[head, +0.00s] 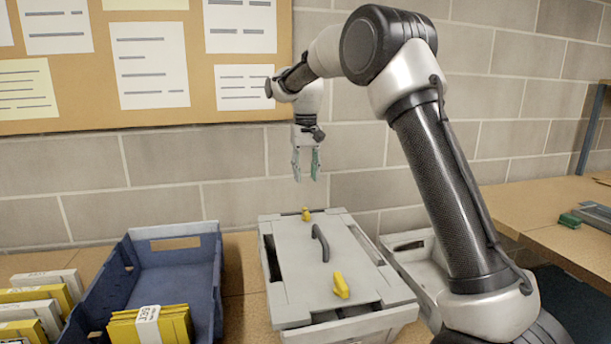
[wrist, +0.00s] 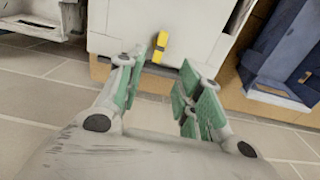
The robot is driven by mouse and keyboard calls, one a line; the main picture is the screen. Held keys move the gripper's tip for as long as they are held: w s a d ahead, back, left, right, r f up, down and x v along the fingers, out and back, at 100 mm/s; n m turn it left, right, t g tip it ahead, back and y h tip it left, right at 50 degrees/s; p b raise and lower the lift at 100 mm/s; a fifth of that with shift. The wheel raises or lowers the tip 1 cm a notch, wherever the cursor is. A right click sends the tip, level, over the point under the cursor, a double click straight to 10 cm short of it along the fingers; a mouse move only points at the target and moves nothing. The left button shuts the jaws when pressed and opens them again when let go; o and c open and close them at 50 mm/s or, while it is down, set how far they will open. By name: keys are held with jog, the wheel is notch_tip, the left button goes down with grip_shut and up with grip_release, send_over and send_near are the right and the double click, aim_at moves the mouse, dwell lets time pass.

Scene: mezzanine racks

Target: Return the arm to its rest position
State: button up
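My gripper (head: 306,172) hangs from my arm in the head view, fingers pointing down, in front of the block wall and above the far end of the lidded grey crate (head: 290,262). In the wrist view my gripper (wrist: 158,92) shows its two green-padded fingers apart with nothing between them. The crate's lid has a dark handle (head: 320,243) and two yellow latches, one near (head: 340,285) and one far (head: 306,214). One yellow latch (wrist: 161,45) also shows beyond the fingertips in the wrist view.
A blue bin (head: 190,262) holding a banded yellow bundle (head: 150,326) stands left of the crate. More yellow-and-white packs (head: 35,300) lie at far left. An open grey bin (head: 412,252) stands to the right, partly behind my arm. A pinboard (head: 160,60) hangs on the wall.

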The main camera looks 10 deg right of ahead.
jog(key=shift+n, duration=0.5)
jog(key=f, duration=0.1)
jog(key=s+f, duration=0.1)
jog(key=f, duration=0.1)
jog(key=shift+s+d+f, duration=0.2)
jog(key=shift+s+f, duration=0.1)
jog(key=shift+s, duration=0.05)
jog(key=s+d+r+t, duration=0.1)
jog(key=s+d, duration=0.3)
jog(key=s, duration=0.9)
jog(key=s+d+r+t, duration=0.2)
jog(key=s+d, duration=0.3)
jog(key=s, duration=0.8)
jog(key=s+d+r+t, duration=0.1)
jog(key=s+d, duration=0.4)
jog(key=s, duration=0.8)
jog(key=shift+s+d+r+m, duration=0.2)
jog(key=shift+r+m, duration=0.1)
jog(key=shift+r, duration=0.45)
